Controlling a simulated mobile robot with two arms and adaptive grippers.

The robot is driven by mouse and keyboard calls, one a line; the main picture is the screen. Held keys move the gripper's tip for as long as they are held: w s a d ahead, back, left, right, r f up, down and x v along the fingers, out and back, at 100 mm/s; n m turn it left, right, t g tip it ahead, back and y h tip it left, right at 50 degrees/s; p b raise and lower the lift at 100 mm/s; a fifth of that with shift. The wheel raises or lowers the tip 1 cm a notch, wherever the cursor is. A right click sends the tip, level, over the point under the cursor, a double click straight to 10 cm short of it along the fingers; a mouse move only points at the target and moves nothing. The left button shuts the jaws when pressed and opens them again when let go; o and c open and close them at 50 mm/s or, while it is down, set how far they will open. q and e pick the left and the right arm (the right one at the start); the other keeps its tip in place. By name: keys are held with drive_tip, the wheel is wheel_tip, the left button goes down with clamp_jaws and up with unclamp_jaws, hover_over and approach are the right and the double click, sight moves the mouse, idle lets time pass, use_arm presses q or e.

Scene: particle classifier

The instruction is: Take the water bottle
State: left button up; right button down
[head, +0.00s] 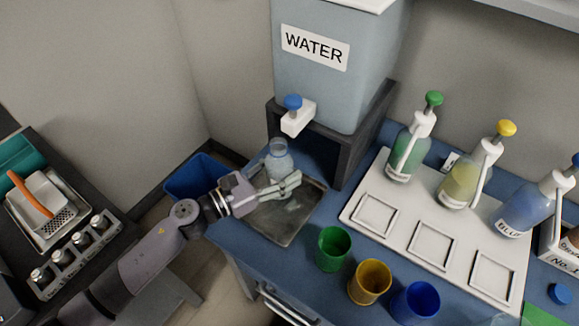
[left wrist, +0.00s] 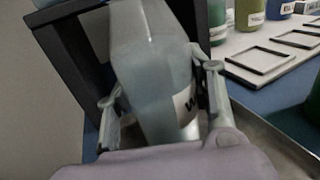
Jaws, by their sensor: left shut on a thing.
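The water bottle (head: 278,160) is a clear, pale blue bottle under the tap of the water dispenser (head: 318,75), over the grey metal tray (head: 283,222). My left gripper (head: 283,184) comes in from the left at the bottle's lower part. In the left wrist view the bottle (left wrist: 155,75) stands between the two fingers (left wrist: 158,105), which are shut on it; part of its label shows. I cannot tell whether its base touches the tray. My right gripper is not in view.
Green (head: 333,248), yellow (head: 370,281) and blue (head: 415,302) cups stand right of the tray. Several pump bottles stand on a white board (head: 400,236) further right. A blue bin (head: 192,176) is on the floor left of the table.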

sight(268, 178)
use_arm(q)
drive_tip(key=shift+b+v, duration=0.8)
drive_tip(key=shift+v, duration=1.9)
wheel_tip(268, 178, up, 14)
drive_tip(key=p, duration=0.4)
drive_tip(key=shift+f+p, duration=0.2)
drive_tip(key=shift+p, duration=0.1)
